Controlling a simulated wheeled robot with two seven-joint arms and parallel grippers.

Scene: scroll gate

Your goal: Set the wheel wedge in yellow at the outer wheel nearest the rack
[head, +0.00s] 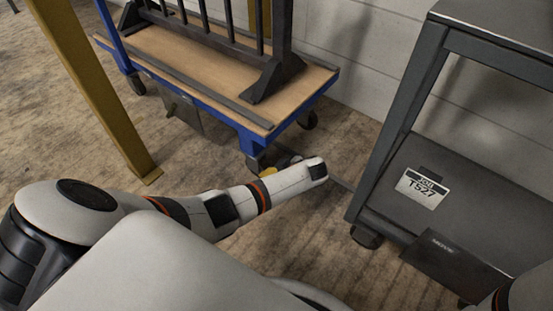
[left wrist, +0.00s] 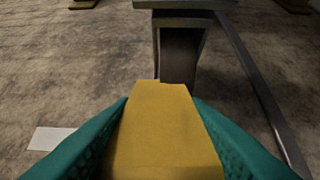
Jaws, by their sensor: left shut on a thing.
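A yellow wheel wedge (left wrist: 162,135) sits between the teal fingers of my left gripper (left wrist: 160,104), which is shut on it. In the left wrist view its narrow end points at a dark caster wheel (left wrist: 179,58); I cannot tell whether they touch. In the head view, a bit of yellow wedge (head: 268,172) shows beside my left forearm, near the front corner wheel (head: 257,160) of the blue cart (head: 245,132). My arm hides most of the left gripper there. The grey rack (head: 388,150) stands to the right. My right gripper is out of view.
The cart carries a dark barred gate (head: 275,75) on a wooden deck. A yellow post (head: 98,90) stands at left. A dark strip (left wrist: 258,85) runs along the floor at right in the wrist view, and a white card (left wrist: 50,139) lies at left.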

